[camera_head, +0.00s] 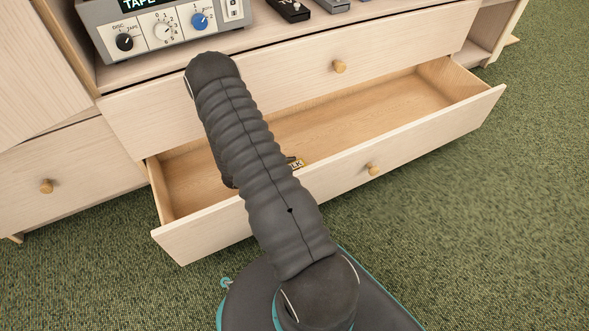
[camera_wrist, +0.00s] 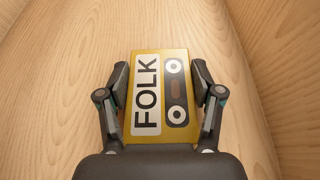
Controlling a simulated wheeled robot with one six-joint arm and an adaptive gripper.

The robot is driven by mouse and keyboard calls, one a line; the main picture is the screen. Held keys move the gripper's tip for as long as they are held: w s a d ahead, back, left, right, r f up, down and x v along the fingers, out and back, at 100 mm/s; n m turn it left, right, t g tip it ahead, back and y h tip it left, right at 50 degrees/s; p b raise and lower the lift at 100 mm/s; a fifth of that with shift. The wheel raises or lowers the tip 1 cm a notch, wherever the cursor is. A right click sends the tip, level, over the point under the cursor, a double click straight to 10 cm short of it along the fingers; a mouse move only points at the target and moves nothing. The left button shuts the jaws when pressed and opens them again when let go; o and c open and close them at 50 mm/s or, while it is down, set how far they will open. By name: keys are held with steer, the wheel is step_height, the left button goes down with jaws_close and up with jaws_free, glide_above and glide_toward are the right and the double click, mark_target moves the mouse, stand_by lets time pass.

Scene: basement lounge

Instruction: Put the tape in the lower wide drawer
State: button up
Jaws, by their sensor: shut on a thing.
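The tape is a yellow cassette case marked "FOLK" with a cassette picture. In the wrist view the tape (camera_wrist: 161,92) sits between the two fingers of my gripper (camera_wrist: 160,88), which is shut on its sides. My arm hides part of the drawer and most of my gripper. I cannot tell whether the tape touches the drawer floor.
The upper wide drawer (camera_head: 290,85) above is shut. A smaller drawer (camera_head: 75,175) is at the left. Green carpet (camera_head: 480,240) lies clear in front and right.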

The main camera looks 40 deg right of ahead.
steer(key=shift+f, duration=0.2)
steer(key=o, duration=1.1)
steer(key=shift+o, duration=0.2)
